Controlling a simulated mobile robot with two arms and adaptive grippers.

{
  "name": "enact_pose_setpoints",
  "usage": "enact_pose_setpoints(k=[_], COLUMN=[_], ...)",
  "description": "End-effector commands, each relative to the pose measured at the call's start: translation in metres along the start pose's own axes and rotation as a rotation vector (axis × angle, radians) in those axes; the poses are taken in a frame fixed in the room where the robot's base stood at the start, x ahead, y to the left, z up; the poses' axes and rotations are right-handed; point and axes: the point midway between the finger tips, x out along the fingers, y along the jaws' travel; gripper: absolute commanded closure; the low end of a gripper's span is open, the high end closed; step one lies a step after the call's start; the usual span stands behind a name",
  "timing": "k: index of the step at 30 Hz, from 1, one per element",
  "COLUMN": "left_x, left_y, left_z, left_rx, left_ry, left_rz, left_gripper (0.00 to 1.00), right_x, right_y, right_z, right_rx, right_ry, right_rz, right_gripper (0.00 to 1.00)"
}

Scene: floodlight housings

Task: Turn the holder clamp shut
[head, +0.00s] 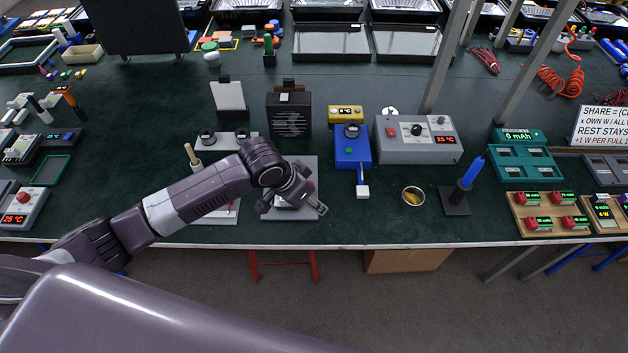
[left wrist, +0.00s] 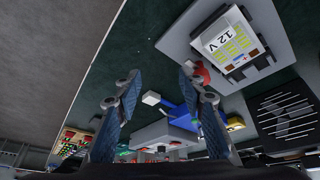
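A grey holder plate (left wrist: 185,38) carries a block labelled 12 V (left wrist: 228,42), seated in a dark frame, in the left wrist view. A small red part (left wrist: 202,74), possibly the clamp's handle, sits at the block's edge by my right-hand finger; whether they touch is unclear. In the head view the plate (head: 308,168) lies near the table's front edge, and my arm hides most of what is on it. My left gripper (left wrist: 158,88) is open with nothing between its fingers; it also shows low over the plate in the head view (head: 314,205). My right gripper is not in view.
Behind the plate stands a black slotted box (head: 289,115). To the right are a blue device (head: 352,150) with a white-tipped lever, a grey control box (head: 418,150), a small round cup (head: 412,196) and a blue upright tool (head: 468,175). Bare green tabletop lies around the cup.

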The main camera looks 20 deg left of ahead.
Motion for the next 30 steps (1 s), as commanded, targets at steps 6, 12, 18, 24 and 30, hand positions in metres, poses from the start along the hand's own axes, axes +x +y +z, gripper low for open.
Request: enact_pose_setpoints(k=[6, 12, 18, 24, 30], left_x=[-0.027, -0.033, -0.012, 0.018, 0.037], left_y=[-0.058, -0.074, -0.074, -0.076, -0.077], left_z=[-0.018, -0.022, -0.02, -0.02, -0.018], left_rx=[-0.033, -0.054, -0.056, -0.054, -0.053], left_ry=[-0.035, -0.045, -0.048, -0.046, -0.045], left_rz=[-0.053, -0.065, -0.063, -0.063, -0.064], left_gripper=[0.63, 0.63, 0.63, 0.63, 0.63], right_x=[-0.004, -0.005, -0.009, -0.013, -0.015], right_y=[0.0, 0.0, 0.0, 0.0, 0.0], right_z=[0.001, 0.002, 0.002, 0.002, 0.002], right_rx=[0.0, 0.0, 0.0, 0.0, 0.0], right_ry=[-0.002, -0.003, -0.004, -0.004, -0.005], right_rz=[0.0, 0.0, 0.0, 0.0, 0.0], right_gripper=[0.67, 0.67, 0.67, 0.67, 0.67])
